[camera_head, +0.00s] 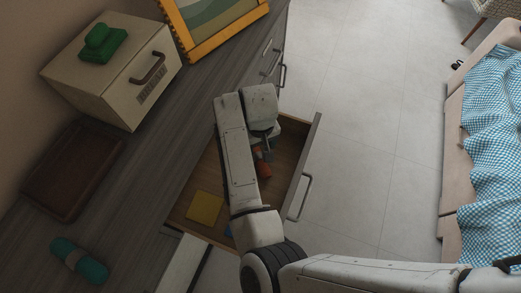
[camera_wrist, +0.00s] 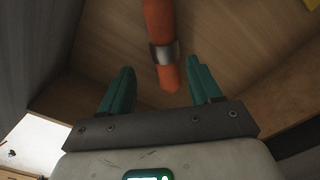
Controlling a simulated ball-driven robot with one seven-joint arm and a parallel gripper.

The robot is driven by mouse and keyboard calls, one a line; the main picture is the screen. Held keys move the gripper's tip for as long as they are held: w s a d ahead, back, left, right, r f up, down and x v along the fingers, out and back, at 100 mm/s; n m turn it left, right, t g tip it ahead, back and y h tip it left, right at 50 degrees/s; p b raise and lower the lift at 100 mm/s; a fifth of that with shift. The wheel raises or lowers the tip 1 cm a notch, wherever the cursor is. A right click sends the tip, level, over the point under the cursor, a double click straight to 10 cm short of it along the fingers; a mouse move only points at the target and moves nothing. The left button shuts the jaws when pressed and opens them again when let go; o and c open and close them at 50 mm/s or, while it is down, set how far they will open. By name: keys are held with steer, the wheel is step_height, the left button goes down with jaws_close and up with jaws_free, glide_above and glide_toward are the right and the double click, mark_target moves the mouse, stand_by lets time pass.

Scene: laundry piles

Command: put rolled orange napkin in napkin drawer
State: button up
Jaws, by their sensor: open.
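The rolled orange napkin (camera_wrist: 160,30) has a silver ring around it and lies in the open drawer. In the head view the napkin (camera_head: 264,168) shows partly beside my arm. The drawer (camera_head: 300,170) is pulled out, with a wooden floor. My gripper (camera_wrist: 163,88) is open, its green fingers apart, with the napkin's near end between or just beyond them. No contact between fingers and napkin is clear. In the head view my gripper (camera_head: 268,146) is over the drawer and partly hidden by my arm.
A yellow folded cloth (camera_head: 204,208) lies in the drawer, with a bit of blue (camera_head: 228,230) nearby. On the dresser top are a beige box (camera_head: 110,75), a brown tray (camera_head: 72,170) and a teal roll (camera_head: 78,261). Open floor (camera_head: 360,110) lies right of the drawer.

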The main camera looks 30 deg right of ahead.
mark_target(261, 154)
step_height(261, 154, up, 6)
steer(key=shift+r, duration=0.1)
stand_by(0.5)
